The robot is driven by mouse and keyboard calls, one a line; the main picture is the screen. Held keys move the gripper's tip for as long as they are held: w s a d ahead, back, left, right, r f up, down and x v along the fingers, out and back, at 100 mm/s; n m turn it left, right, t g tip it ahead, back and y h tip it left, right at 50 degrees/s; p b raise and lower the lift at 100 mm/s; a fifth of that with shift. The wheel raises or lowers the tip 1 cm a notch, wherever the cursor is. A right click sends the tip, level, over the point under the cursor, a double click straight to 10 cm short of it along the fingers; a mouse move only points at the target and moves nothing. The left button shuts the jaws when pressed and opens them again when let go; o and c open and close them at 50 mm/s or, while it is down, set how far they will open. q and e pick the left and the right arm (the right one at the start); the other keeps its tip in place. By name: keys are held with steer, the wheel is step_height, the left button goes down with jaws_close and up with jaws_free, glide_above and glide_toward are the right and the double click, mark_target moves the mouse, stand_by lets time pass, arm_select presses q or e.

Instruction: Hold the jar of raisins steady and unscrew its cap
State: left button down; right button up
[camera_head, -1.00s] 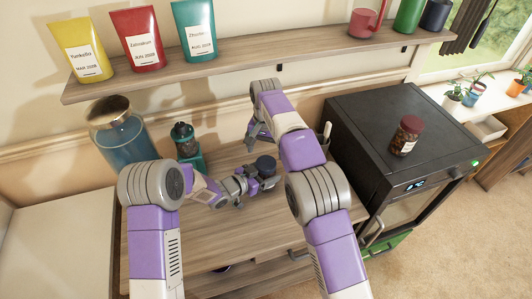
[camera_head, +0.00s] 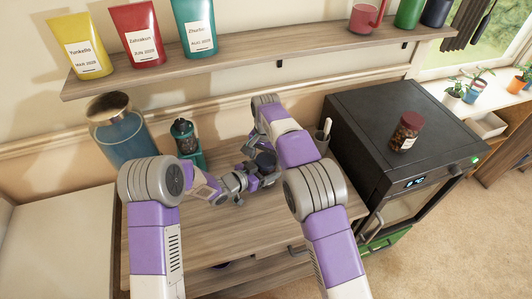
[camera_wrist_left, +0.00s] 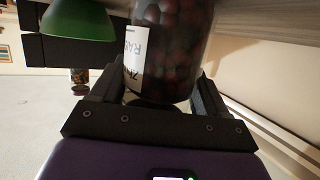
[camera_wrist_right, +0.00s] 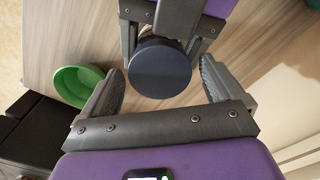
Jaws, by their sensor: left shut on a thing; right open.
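The raisin jar (camera_wrist_left: 172,50) is a clear jar of dark red pieces with a white label partly reading "RAIS". My left gripper (camera_wrist_left: 155,88) is shut on it and holds it upright at the counter. Its dark blue cap (camera_wrist_right: 160,68) is on the jar; in the head view the cap (camera_head: 265,159) is partly covered by my right arm. My right gripper (camera_wrist_right: 162,80) is open, with one finger on each side of the cap and visible gaps between. In the head view, my right gripper's fingertips are mostly hidden behind its own arm.
A green bowl (camera_wrist_right: 66,88) stands near the jar. Another jar with a red lid (camera_head: 406,132) stands on a black appliance (camera_head: 360,125) at the right. A large glass jar (camera_head: 122,135) and a grinder (camera_head: 186,140) stand at the back left. The front wooden counter (camera_head: 235,232) is clear.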

mark_target(266, 159)
steer(key=c, duration=1.1)
steer(key=n, duration=0.5)
steer(key=shift+n, duration=0.3)
steer(key=shift+r, duration=0.3)
steer(key=shift+r, duration=0.85)
steer(key=shift+r, duration=2)
arm_select(q)
jaws_free()
